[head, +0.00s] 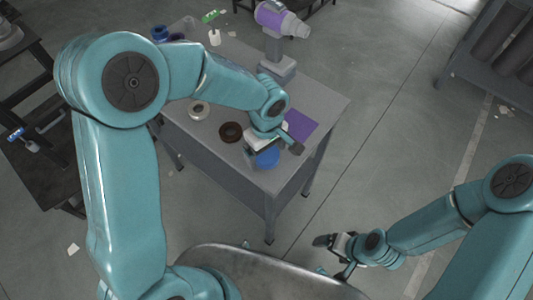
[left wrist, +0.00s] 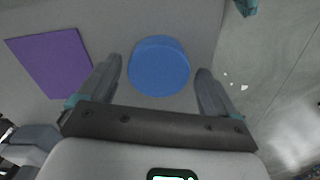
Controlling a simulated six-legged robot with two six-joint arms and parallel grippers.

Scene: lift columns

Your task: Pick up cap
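A blue round cap (head: 267,158) lies on the grey table (head: 205,122) near its front edge, partly hidden by my left gripper in the head view. In the left wrist view the cap (left wrist: 158,66) sits between and a little beyond the fingers, with a gap on both sides. My left gripper (left wrist: 159,68) is open and empty, above the cap. My right gripper (head: 330,257) is small in the head view, low and away from the table; its fingers look apart, with nothing seen between them.
A purple square (head: 300,124) lies beside the cap. A brown ring (head: 230,132) and a white ring (head: 199,110) lie further left. A purple and white device (head: 282,20) on a grey stand is at the back. A dark shelf (head: 30,160) stands at left.

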